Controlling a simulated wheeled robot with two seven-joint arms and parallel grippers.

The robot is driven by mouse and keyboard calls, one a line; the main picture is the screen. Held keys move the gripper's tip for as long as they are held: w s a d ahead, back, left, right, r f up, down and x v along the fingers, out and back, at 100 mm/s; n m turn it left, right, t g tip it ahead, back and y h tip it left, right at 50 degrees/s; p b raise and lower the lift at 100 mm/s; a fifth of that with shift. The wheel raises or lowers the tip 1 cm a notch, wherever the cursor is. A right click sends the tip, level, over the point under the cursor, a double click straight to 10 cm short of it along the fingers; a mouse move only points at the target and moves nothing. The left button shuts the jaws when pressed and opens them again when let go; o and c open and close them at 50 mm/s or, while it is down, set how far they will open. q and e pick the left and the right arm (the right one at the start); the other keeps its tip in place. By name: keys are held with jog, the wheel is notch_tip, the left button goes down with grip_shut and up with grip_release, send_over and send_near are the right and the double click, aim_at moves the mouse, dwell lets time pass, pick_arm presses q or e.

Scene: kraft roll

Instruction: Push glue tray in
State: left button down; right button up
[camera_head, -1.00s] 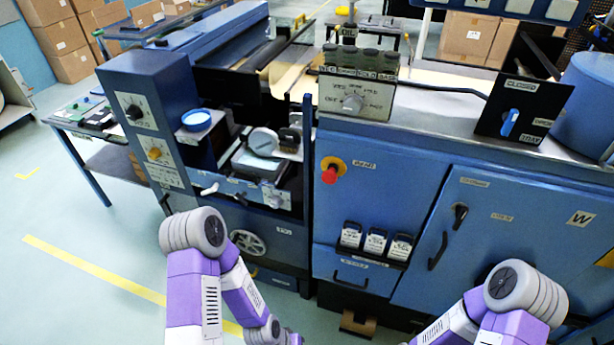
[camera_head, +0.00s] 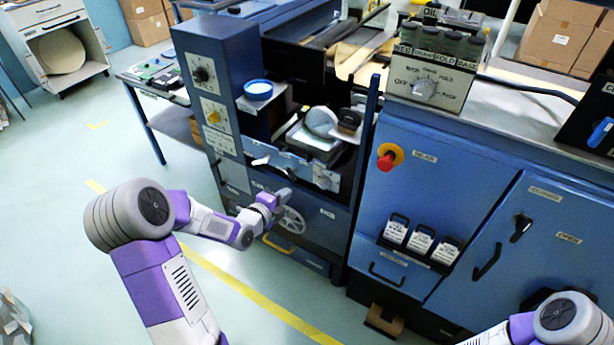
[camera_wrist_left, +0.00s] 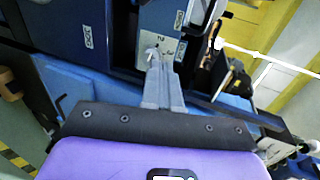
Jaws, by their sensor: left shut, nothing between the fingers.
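What looks like the glue tray (camera_head: 286,163) is a blue-fronted unit with pale levers in the machine's open bay in the head view. Its label is too small to read, and I cannot tell how far out it sits. My left gripper (camera_head: 284,193) is just below and in front of this blue front, close to the spoked handwheel (camera_head: 291,220). In the left wrist view the left gripper's fingers (camera_wrist_left: 158,62) are together and empty, pointing at the blue machine front. Whether they touch it cannot be told. My right gripper is out of view; only part of that arm shows.
A blue-rimmed dish (camera_head: 258,90) sits on a ledge left of the bay. A red emergency knob (camera_head: 387,161) and several white-labelled blocks (camera_head: 421,242) are on the right panel. A brown block (camera_head: 383,318) lies at the machine's foot.

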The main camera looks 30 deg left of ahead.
aim_at(312, 171)
pick_arm(q)
jog(key=x, duration=0.4)
jog(key=b+x, duration=0.1)
jog(key=x, duration=0.7)
jog(key=shift+w+d+r+b, duration=0.1)
jog(key=shift+w+r+b, duration=0.15)
jog(key=shift+w, duration=0.6)
